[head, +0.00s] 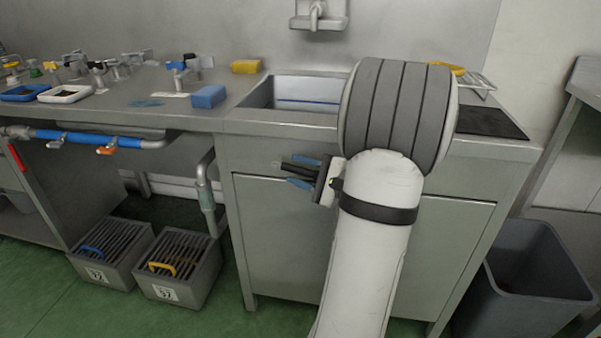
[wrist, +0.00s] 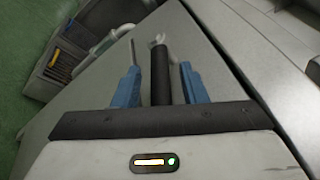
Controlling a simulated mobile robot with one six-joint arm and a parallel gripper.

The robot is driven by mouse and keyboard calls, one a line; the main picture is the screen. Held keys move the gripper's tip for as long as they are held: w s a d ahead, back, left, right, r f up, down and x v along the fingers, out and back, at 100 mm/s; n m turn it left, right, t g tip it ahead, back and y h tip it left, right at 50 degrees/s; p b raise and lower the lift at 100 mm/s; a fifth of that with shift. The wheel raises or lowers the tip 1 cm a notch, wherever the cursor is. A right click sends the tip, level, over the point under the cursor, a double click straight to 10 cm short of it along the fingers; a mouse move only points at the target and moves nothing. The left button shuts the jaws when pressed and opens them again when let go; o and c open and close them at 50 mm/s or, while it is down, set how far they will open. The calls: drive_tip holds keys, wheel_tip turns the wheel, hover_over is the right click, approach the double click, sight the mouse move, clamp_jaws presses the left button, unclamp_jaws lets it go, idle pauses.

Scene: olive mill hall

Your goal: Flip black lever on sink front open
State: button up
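The black lever (wrist: 160,75) lies between the two blue fingers of my gripper (wrist: 158,86) in the wrist view. A gap shows on each side of it, so the fingers look open around it and not clamped. A pale metal fitting (wrist: 158,40) shows at the lever's far end. In the head view my gripper (head: 290,172) is at the sink front (head: 255,152), left of my arm, with fingers pointing left. The lever (head: 297,168) shows there as a dark bar between the fingers, roughly level. My arm hides part of the sink front and basin.
The sink basin (head: 262,100) is above, with a blue sponge (head: 208,96) and a yellow sponge (head: 246,66) beside it. Two slotted grey boxes (head: 180,292) stand on the floor; a dark bin (head: 525,285) stands at right.

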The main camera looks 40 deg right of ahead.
drive_tip(key=shift+c, duration=0.2)
clamp_jaws()
idle(0.4)
